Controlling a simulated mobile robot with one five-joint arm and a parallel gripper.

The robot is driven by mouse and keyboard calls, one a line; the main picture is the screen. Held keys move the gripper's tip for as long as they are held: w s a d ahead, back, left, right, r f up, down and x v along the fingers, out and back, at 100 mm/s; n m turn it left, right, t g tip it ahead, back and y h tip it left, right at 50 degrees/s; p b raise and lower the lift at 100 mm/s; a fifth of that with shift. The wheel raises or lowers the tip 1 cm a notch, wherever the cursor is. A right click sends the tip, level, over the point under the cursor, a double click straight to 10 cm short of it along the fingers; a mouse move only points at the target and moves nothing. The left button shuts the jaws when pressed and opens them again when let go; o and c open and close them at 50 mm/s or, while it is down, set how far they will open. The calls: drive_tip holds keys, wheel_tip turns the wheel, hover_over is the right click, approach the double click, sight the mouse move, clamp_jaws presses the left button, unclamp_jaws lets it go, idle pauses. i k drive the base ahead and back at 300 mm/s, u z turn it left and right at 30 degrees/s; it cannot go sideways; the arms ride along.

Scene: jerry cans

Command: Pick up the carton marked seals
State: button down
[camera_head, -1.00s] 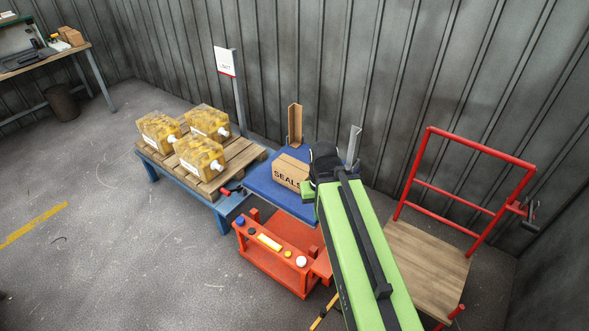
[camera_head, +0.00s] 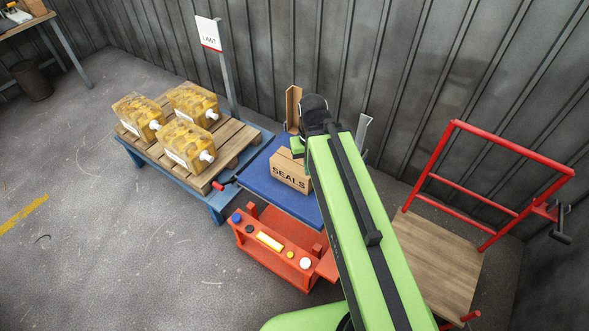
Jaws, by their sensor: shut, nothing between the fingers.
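The carton marked SEALS (camera_head: 289,177) is a brown box standing on a blue platform (camera_head: 258,182) in the middle of the head camera view. Its front with the black lettering faces me. My gripper (camera_head: 299,146), at the far end of the arm, shows only in part, beside and above the carton's back edge. The fingertips are largely hidden. It is shut and holds nothing; the carton rests on the platform.
A red-framed cart (camera_head: 440,255) is at right.

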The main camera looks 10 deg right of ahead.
sight(289, 171)
drive_tip(key=z, duration=0.05)
drive_tip(key=k, duration=1.25)
drive_tip(key=z, duration=0.05)
drive_tip(key=i, duration=0.6)
drive_tip(key=u, duration=0.85)
drive_tip(key=i, duration=1.05)
drive_tip(key=u, duration=0.75)
